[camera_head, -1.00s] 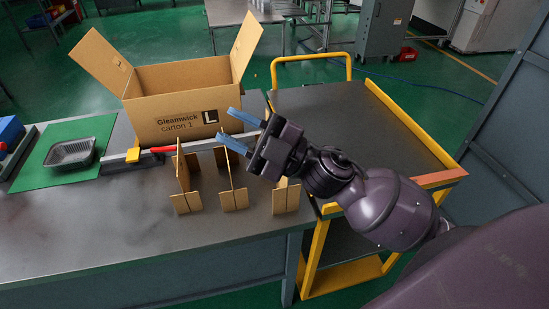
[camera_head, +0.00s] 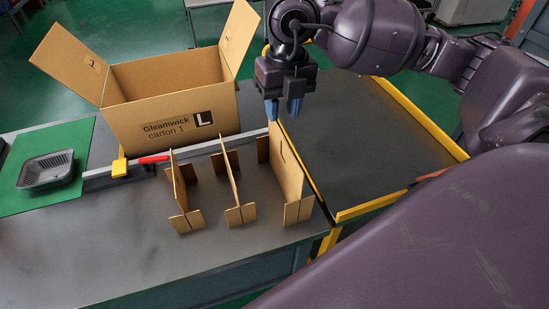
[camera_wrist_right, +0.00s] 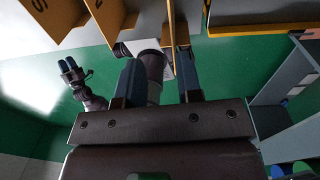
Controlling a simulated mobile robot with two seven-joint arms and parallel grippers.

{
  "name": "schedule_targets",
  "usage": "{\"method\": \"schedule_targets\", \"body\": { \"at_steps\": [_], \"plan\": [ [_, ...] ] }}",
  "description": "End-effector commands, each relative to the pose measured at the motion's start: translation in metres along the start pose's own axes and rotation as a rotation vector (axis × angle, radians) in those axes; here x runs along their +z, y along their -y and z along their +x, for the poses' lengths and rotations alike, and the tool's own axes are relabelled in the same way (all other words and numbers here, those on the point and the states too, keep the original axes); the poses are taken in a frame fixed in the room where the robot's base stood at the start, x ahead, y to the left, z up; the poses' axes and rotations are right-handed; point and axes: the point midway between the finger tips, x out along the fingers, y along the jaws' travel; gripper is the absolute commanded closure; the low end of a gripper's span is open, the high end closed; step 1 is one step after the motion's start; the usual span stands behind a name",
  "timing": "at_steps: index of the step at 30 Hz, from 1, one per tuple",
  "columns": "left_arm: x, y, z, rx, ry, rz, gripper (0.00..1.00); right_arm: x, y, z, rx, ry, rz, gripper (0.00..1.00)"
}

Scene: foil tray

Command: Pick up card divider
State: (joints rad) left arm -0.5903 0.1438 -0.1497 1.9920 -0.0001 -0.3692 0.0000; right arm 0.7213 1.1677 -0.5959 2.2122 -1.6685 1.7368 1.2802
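Three upright brown card dividers stand in a row on the grey bench in the head view: a left one (camera_head: 179,191), a middle one (camera_head: 233,178) and a right one (camera_head: 291,178). Each is a tall panel with short cross pieces. My right gripper (camera_head: 283,108) points down above the far end of the right divider.
An open carton (camera_head: 170,100) marked "Gleamwick carton 1" stands behind the dividers. A metal bar with a red handle (camera_head: 153,160) lies before it. A black tray (camera_head: 46,170) sits on a green mat (camera_head: 22,202). A yellow-edged trolley (camera_head: 365,135) adjoins the bench. The bench front is clear.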

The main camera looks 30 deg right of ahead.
Motion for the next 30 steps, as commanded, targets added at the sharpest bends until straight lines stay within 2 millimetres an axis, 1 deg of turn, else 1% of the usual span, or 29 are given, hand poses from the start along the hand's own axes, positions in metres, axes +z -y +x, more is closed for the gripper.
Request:
{"method": "schedule_targets", "body": {
  "at_steps": [2,5,12,15,20,22,30],
  "plan": [
    [0.001,0.0,0.0,0.0,0.002,0.0,0.57,0.004,0.008,-0.005,-0.047,0.02,0.021,0.67],
    [0.003,0.0,-0.001,0.0,0.005,-0.001,0.57,0.006,0.013,0.0,-0.071,0.027,0.033,0.67],
    [0.012,0.0,-0.006,-0.003,0.023,-0.004,0.57,0.007,0.015,0.034,-0.071,0.025,0.032,0.67],
    [0.013,0.0,-0.006,-0.003,0.025,-0.004,0.57,0.007,0.015,0.044,-0.069,0.026,0.03,0.67],
    [0.01,0.0,-0.005,-0.003,0.02,-0.004,0.57,0.007,0.015,0.051,-0.069,0.027,0.03,0.67],
    [0.008,0.0,-0.005,-0.002,0.017,-0.003,0.57,0.007,0.015,0.058,-0.069,0.024,0.031,0.67],
    [-0.001,0.0,-0.004,-0.001,0.005,-0.003,0.57,0.007,0.016,0.093,-0.068,0.025,0.03,0.67]
  ]
}}
